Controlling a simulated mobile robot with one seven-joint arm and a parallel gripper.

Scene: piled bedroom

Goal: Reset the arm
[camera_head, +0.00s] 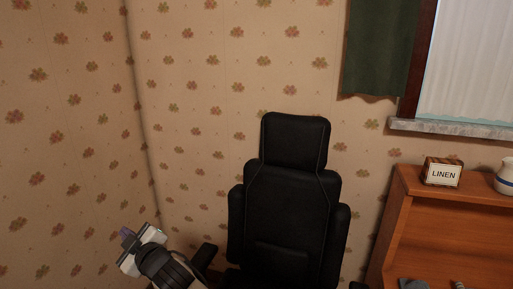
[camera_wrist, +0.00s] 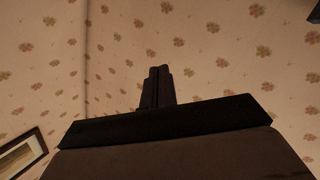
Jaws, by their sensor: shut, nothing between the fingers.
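My gripper (camera_head: 126,238) shows at the lower left in the head view, at the end of my raised arm, in front of the wall corner. In the wrist view, its two dark fingers (camera_wrist: 157,86) stand side by side and touch, with nothing between them. The fingers point toward the flowered wall (camera_wrist: 215,45). The lower part of my arm is cut off by the bottom edge of the head view.
A black office chair (camera_head: 290,205) stands right of my arm. A wooden desk (camera_head: 440,222) at the right bears a LINEN box (camera_head: 442,172) and a white jar (camera_head: 506,177). A green curtain (camera_head: 378,50) hangs beside the window. A framed picture (camera_wrist: 22,153) shows in the wrist view.

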